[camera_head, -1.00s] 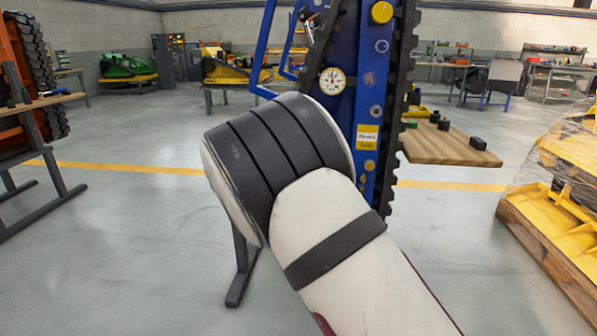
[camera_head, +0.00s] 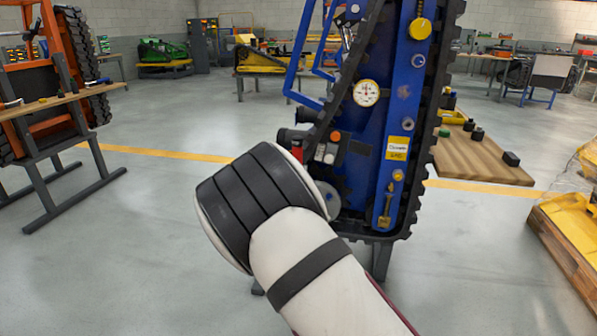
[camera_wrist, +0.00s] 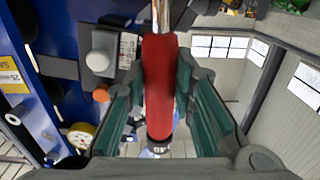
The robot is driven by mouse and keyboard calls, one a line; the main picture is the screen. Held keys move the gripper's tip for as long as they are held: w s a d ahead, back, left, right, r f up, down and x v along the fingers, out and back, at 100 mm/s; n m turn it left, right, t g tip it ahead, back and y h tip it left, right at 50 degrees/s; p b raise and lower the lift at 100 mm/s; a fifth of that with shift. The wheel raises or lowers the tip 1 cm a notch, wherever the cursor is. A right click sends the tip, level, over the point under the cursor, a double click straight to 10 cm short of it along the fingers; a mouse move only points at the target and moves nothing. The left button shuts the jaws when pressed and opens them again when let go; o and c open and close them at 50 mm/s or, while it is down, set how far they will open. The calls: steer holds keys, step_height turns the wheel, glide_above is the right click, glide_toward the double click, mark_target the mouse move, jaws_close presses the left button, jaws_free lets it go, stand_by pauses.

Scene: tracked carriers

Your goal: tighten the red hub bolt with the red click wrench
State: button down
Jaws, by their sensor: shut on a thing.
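In the wrist view my gripper (camera_wrist: 159,76) is shut on the red click wrench (camera_wrist: 159,95), its green-lined fingers on either side of the red handle. A silver shaft runs from the handle past the top edge, so the wrench's working end is out of view. In the head view my own arm hides most of the gripper and wrench. The blue tracked carrier (camera_head: 385,125) stands upright just beyond my arm. I cannot pick out the red hub bolt for sure in either view.
The carrier bears a dial gauge (camera_head: 366,93), a yellow label (camera_head: 398,148) and a small control box with knobs (camera_head: 325,153) close to my arm. A wooden bench (camera_head: 480,155) stands right, a yellow part on a pallet (camera_head: 575,215) lower right.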

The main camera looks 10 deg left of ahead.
steer(key=shift+w+r+b, duration=0.1)
steer(key=shift+w+b, duration=1)
steer(key=shift+w, duration=0.5)
stand_by(3.4)
stand_by(0.6)
steer(key=c, duration=1.9)
jaws_free()
jaws_close()
